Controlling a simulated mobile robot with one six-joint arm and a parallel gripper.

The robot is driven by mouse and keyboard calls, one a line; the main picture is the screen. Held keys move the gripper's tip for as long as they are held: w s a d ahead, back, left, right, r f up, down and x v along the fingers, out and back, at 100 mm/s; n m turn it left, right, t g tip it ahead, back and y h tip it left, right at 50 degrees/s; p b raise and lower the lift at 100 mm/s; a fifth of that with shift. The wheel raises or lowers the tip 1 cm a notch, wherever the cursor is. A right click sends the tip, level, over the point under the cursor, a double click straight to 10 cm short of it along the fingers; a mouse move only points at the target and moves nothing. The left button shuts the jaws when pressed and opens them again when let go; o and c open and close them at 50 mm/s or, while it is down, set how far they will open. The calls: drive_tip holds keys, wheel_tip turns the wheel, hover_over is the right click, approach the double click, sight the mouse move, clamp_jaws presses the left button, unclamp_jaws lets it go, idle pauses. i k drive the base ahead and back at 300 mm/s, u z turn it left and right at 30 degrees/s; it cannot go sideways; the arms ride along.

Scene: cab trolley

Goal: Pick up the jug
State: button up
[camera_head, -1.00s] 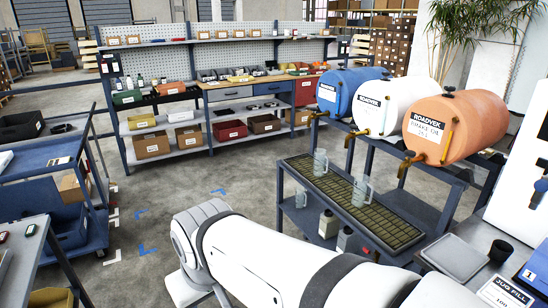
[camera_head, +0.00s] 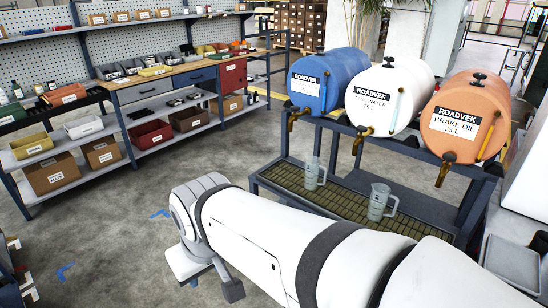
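Two clear jugs stand upright on the grated tray of the drum stand. One jug (camera_head: 311,174) is below the blue drum, near the tray's left end. The other jug (camera_head: 377,203) stands to its right, with its handle pointing right. Both look empty, though I cannot be sure. The grated tray (camera_head: 340,199) is dark-framed with a greenish grid. My white arm crosses the foreground in front of the tray and bends downward at the left. My gripper is not clearly visible. Nothing of mine is seen touching either jug.
Blue (camera_head: 322,83), white (camera_head: 385,98) and orange (camera_head: 466,116) drums lie above the tray, their brass taps overhanging it. A grey scale plate (camera_head: 512,264) is at lower right. A shelf bench (camera_head: 160,82) with bins stands at left. The floor between is clear.

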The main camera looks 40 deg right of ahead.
sight(313, 166)
drive_tip(key=z, duration=0.7)
drive_tip(key=i, duration=1.35)
drive_tip(key=z, duration=1.05)
drive_tip(key=i, duration=0.5)
drive_tip(key=z, duration=0.15)
drive_tip(key=k, duration=0.8)
drive_tip(key=z, duration=0.2)
drive_tip(key=i, duration=0.8)
drive_tip(key=u, duration=0.05)
